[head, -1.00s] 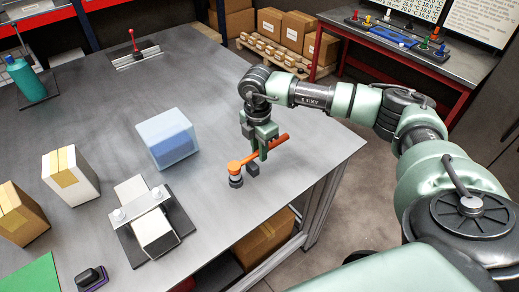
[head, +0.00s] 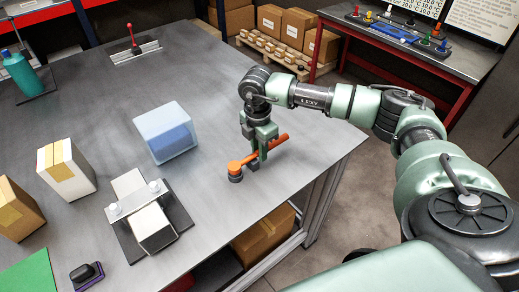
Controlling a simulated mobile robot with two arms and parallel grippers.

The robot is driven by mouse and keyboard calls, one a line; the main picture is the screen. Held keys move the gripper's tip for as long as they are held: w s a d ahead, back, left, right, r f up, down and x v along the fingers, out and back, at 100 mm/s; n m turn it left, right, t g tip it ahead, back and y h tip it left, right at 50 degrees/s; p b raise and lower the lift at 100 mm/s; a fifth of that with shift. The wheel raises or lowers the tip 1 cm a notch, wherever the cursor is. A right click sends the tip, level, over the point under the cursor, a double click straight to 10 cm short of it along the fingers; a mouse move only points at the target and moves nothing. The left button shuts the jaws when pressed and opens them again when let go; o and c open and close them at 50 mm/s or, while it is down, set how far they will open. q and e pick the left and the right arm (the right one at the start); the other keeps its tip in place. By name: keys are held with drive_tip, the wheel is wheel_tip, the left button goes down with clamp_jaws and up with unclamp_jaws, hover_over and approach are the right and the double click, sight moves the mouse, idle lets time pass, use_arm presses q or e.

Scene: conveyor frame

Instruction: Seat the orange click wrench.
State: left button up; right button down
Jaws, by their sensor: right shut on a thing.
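The orange click wrench (head: 275,145) has a long handle and a round head with a dark socket (head: 235,175) under it. My right gripper (head: 260,150) is shut on its handle, near the right edge of the grey table. The head end points to the left and sits at or just above the table top; I cannot tell whether it touches. A small dark block shows partly behind the wrench, under the gripper. My left gripper is not in view.
A translucent blue bin (head: 166,133) stands left of the wrench. A clamp fixture (head: 148,213) with a white block is in front of the bin. Cartons (head: 66,167) stand at the left. The table top (head: 215,105) behind the gripper is clear.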

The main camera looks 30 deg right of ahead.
drive_tip(key=c, duration=1.2)
unclamp_jaws()
wheel_tip(320, 180, up, 7)
drive_tip(key=shift+a+f+b, duration=0.1)
drive_tip(key=shift+a+b, duration=0.05)
drive_tip(key=shift+b, duration=0.95)
drive_tip(key=shift+r, duration=0.5)
drive_tip(key=shift+s+f, duration=0.1)
